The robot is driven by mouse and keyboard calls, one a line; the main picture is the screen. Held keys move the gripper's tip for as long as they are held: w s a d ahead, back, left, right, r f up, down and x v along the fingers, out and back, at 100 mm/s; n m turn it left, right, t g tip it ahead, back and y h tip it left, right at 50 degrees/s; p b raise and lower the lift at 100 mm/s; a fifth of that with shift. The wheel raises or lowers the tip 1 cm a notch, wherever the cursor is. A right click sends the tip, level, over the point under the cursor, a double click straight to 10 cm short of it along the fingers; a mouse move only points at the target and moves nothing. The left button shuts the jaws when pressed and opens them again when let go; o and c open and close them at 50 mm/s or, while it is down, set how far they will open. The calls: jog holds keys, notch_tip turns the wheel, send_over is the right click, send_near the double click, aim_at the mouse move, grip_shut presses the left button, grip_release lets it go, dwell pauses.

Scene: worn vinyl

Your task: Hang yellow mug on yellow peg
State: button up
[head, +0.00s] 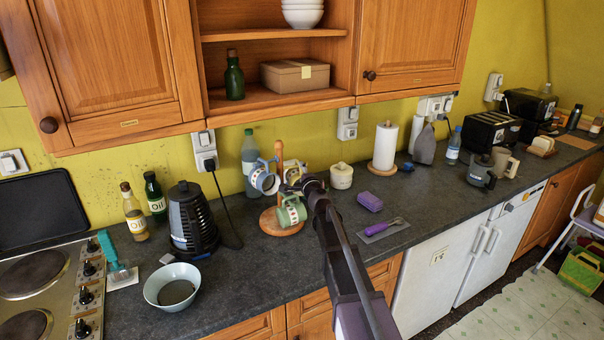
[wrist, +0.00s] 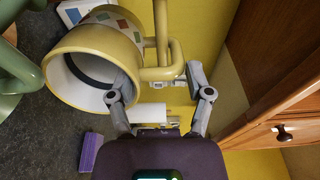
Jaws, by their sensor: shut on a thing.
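The yellow mug (wrist: 85,50), cream-yellow with small coloured squares, lies tilted with its open mouth towards the lower left in the wrist view. My gripper (wrist: 155,87) is shut on it, with the mug's handle (wrist: 175,62) between the fingers. In the head view the mug (head: 293,168) is mostly hidden behind my gripper (head: 305,183) and the mug tree.
A blue-and-white mug (head: 263,181) and a green mug (head: 291,212) hang on the tree, close to my gripper. A lidded cream jar (head: 341,176) and a purple block (head: 370,201) stand to the right. A wall cabinet (head: 410,45) overhangs the counter.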

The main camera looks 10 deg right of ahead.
jog(key=o, duration=1.3)
jog(key=shift+s+d, duration=0.2)
jog(key=shift+s, duration=1)
jog(key=shift+s+d, duration=0.15)
jog(key=shift+s, duration=1)
jog(key=s, duration=0.4)
jog(key=s+d, duration=0.1)
jog(key=s, duration=0.6)
jog(key=shift+s+d, duration=0.35)
jog(key=shift+s, duration=0.05)
jog(key=shift+a, duration=0.1)
dwell(0.6)
